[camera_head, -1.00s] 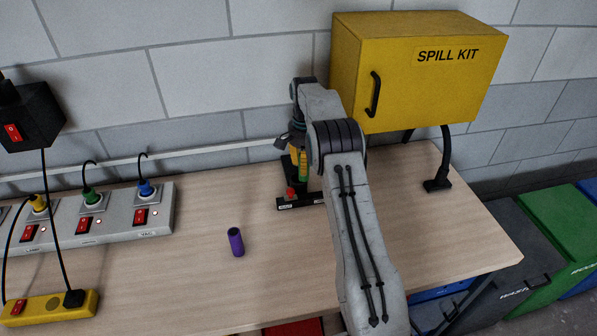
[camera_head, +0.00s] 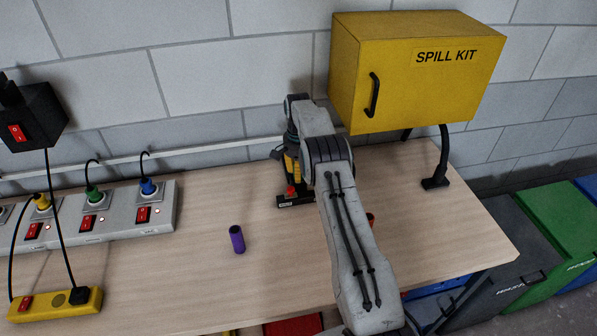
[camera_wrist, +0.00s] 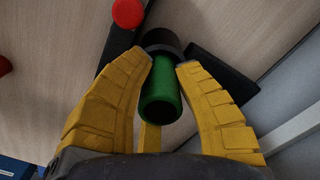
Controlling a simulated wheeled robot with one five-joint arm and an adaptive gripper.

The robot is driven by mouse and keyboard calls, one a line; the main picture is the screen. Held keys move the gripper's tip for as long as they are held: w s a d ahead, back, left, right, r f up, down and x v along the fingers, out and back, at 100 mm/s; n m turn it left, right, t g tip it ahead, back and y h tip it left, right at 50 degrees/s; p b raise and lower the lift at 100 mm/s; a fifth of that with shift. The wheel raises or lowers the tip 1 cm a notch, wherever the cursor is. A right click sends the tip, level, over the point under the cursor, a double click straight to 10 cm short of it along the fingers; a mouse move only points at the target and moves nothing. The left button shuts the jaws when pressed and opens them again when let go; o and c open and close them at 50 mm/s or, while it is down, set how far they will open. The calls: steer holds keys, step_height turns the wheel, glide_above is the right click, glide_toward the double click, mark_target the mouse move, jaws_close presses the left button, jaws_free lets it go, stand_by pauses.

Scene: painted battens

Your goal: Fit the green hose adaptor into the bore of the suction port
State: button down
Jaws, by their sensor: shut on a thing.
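My gripper (camera_head: 291,166) is over the black fixture (camera_head: 295,202) at the back of the table. In the wrist view its yellow fingers (camera_wrist: 163,75) are shut around the green hose adaptor (camera_wrist: 160,97), a hollow green tube with its open end towards the camera. The adaptor's far end meets a dark round part (camera_wrist: 162,41), which looks like the suction port; how deep it sits, if at all, I cannot tell. The adaptor is not clearly seen in the head view, where the gripper and arm cover it. A red knob (camera_wrist: 127,13) stands on the fixture's black bar.
A grey socket strip (camera_head: 110,214) and yellow power strip (camera_head: 55,303) are at left. The yellow spill kit box (camera_head: 410,75) is at right, behind my arm. A small red thing (camera_head: 371,219) shows beside my arm.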

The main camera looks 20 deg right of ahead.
steer(key=shift+f, duration=0.2)
steer(key=c, duration=1)
jaws_free()
steer(key=shift+c, duration=0.2)
steer(key=shift+r, duration=0.1)
